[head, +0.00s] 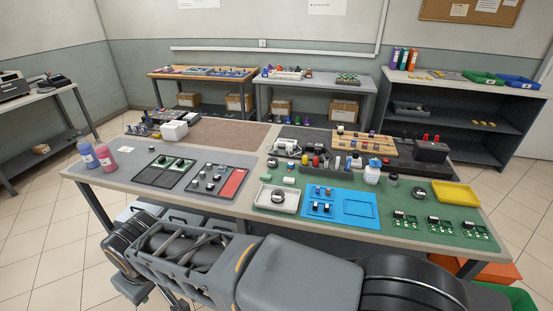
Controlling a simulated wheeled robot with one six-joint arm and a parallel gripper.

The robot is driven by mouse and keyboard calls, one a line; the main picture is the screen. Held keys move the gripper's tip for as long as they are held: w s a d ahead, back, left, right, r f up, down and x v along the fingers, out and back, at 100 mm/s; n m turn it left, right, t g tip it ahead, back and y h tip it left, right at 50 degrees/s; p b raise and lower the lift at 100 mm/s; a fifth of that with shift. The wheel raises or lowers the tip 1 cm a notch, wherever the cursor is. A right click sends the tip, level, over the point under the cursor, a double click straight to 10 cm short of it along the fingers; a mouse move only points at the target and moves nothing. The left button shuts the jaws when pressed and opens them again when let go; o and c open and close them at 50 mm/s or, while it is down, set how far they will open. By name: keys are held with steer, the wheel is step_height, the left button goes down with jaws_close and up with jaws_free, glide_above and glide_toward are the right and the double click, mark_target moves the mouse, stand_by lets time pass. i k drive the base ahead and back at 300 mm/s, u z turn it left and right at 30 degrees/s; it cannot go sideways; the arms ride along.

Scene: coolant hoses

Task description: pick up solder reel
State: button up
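A small round, reel-like grey and white thing (278,196) sits in the shallow white tray (262,205) at the front middle of the large workbench. It may be the solder reel, but it is too small to be sure. Another small dark round thing (418,192) stands on the green mat (385,220) further right, and I cannot tell what it is. My arm lies folded across the bottom of the head view, in front of the bench. My gripper's fingers do not show.
Left of the white tray are dark and red parts trays (231,183) and two bottles (88,155). Right of it are a blue tray (362,208), green circuit boards (440,226) and a yellow tray (455,195). A wooden rack (380,150) stands behind. The brown mat (222,134) has free room.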

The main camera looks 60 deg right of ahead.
mark_target(272, 162)
steer(key=z, duration=0.8)
steer(key=i, duration=0.9)
steer(key=z, duration=1.2)
steer(key=i, duration=0.25)
steer(key=z, duration=0.2)
